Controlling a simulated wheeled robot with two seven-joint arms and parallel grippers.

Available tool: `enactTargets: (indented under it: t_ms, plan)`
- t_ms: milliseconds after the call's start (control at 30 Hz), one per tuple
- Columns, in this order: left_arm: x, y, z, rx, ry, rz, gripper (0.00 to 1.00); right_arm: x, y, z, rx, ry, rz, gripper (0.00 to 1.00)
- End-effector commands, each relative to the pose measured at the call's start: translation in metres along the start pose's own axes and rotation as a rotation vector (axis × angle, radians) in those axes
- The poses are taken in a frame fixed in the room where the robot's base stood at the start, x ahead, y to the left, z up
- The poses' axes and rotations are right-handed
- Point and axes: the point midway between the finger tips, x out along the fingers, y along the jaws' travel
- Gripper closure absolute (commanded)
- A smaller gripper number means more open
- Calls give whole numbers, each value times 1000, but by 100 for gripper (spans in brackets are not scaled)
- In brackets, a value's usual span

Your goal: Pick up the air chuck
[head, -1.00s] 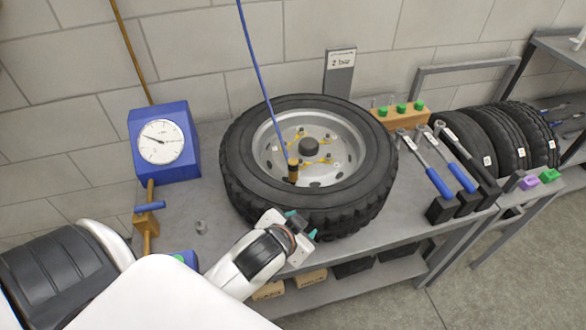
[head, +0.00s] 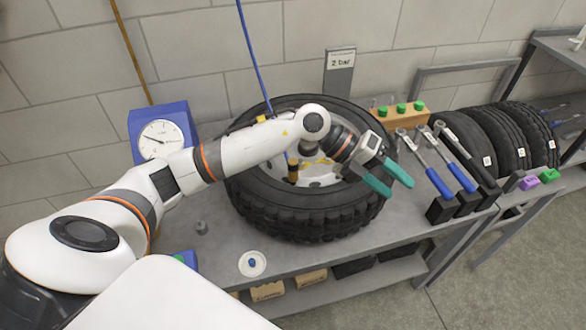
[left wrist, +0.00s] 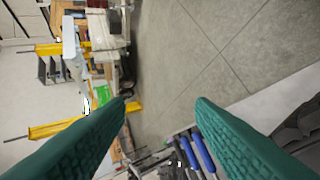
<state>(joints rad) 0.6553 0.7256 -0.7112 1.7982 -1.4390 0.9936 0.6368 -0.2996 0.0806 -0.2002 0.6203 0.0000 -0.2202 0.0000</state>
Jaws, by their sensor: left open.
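The air chuck (head: 292,172), brass with a dark top, hangs at the end of the blue hose (head: 248,45) over the wheel's rim, at the left of the hub. My left forearm crosses in front of part of the hose. My left gripper (head: 398,184) has teal fingers spread apart with nothing between them. It is above the right edge of the wheel (head: 310,217), well to the right of the chuck. In the left wrist view the open fingers (left wrist: 161,105) point toward the floor and the wrench handles; the chuck is not seen there.
Several wrenches with blue or black handles (head: 462,177) stand just right of the wheel. A blue gauge box (head: 183,120) is at the left. A white dish (head: 252,264) lies on the bench front. A 2 bar sign (head: 341,62) and a block with green caps (head: 400,118) stand behind.

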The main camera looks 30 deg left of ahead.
Motion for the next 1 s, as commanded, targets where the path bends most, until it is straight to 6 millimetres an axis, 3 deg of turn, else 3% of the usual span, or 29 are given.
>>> enactTargets:
  t_ms: [100, 200, 300, 433, 567, 800, 1000]
  plan:
    - [-50, -55, -25, 10, -32, -373, 51, 0, 1, 0, 0, 0, 1, 100]
    - [-103, -91, -41, -37, -33, -648, 51, 0, 1, 0, 0, 0, 1, 100]
    - [-153, -111, -50, -104, -16, -856, 51, 0, 1, 0, 0, 0, 2, 100]
    - [-195, -123, -54, -173, 3, -1013, 51, 0, 2, 0, 0, 0, 2, 100]
    - [-204, -132, -53, -200, 5, -1063, 51, -2, 2, 0, 0, 0, 2, 100]
    - [-183, -167, -48, -199, 1, -1061, 51, -12, 1, 1, 0, 0, 2, 100]
    - [-173, -184, -46, -197, 3, -1059, 51, -14, 1, 1, 1, 0, 2, 100]
